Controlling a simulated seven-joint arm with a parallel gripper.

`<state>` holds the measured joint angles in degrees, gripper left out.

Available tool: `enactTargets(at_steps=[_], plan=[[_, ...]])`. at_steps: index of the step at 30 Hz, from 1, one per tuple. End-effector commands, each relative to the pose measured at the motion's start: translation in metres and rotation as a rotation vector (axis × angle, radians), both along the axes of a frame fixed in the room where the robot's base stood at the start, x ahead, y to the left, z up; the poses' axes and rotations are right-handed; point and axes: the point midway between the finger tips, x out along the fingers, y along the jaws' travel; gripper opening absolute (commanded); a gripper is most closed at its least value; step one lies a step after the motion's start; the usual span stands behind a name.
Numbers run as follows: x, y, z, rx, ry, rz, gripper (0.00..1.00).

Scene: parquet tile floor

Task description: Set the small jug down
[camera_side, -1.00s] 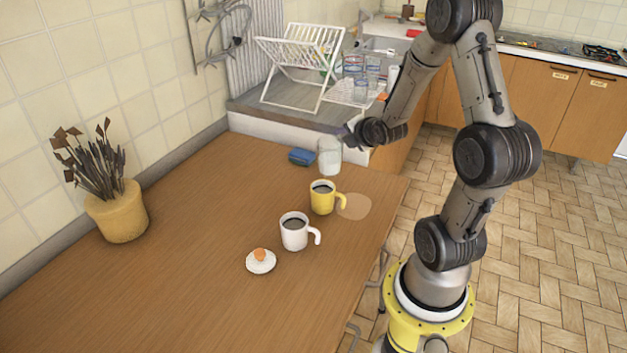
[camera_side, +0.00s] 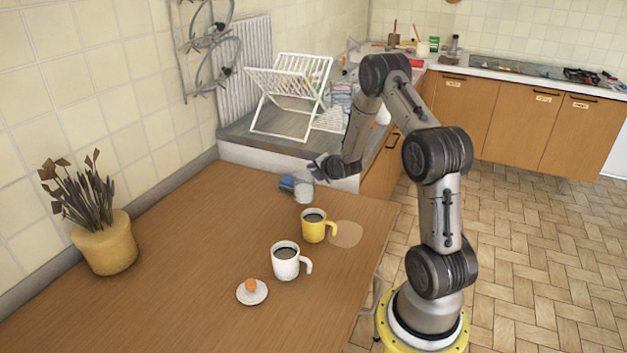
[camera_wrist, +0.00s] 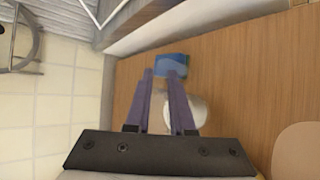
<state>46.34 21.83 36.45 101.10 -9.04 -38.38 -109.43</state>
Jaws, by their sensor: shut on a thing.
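The small jug (camera_side: 303,188) is a pale, whitish, see-through vessel at the far end of the wooden table, just right of the blue sponge. My gripper (camera_side: 316,170) is at its upper right side and is shut on it. In the wrist view the jug (camera_wrist: 189,112) is a blurred pale round shape, partly behind the right finger of my gripper (camera_wrist: 164,78). It looks upright and low over the table. I cannot tell whether its base touches the wood.
The blue sponge (camera_side: 287,184) lies close left of the jug. A yellow mug (camera_side: 313,226), a white mug (camera_side: 285,262) and a saucer (camera_side: 263,296) stand nearer. A round tan patch (camera_side: 347,234) is beside the yellow mug. The dish rack (camera_side: 287,95) stands behind. The table's left middle is clear.

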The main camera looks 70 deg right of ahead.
Motion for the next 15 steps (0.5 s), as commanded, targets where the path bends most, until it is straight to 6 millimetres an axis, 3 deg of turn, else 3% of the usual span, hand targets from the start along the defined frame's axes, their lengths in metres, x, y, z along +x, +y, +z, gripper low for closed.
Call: enactTargets(at_steps=[5,10,15], plan=[[0.006,-0.006,-0.009,-0.001,-0.002,0.0,0.0],[0.006,-0.006,-0.032,-0.001,-0.001,0.0,0.0],[0.006,-0.006,-0.039,-0.003,-0.003,0.0,0.0]])
